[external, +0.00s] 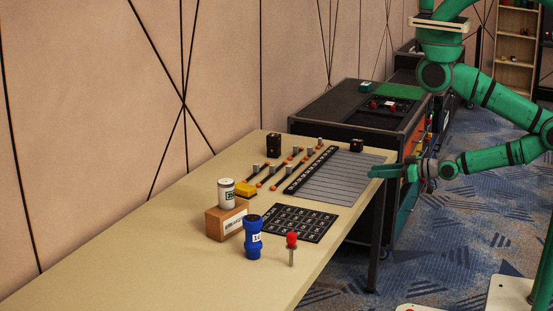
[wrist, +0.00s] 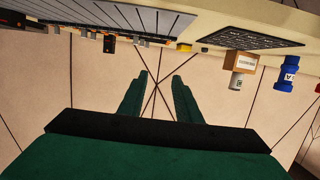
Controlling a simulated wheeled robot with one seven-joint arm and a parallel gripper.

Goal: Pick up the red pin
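The red pin (external: 291,241) has a round red head on a thin grey shaft and stands upright near the front edge of the beige table (external: 150,250). A blue bottle-shaped object with a white label (external: 253,238) stands just left of it. My gripper (external: 385,171) is beyond the table's right edge, well to the right of and behind the pin. Its two green fingers (wrist: 160,77) are apart in the wrist view, with nothing between them. The wrist view appears upside down; the pin cannot be made out clearly there.
A cardboard box (external: 226,220) with a white can (external: 226,192) on top stands left of the blue object. A black grid mat (external: 300,222) lies behind the pin. A yellow block (external: 245,189), grey-and-orange parts and a striped panel (external: 340,180) lie farther back. The table's front left is clear.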

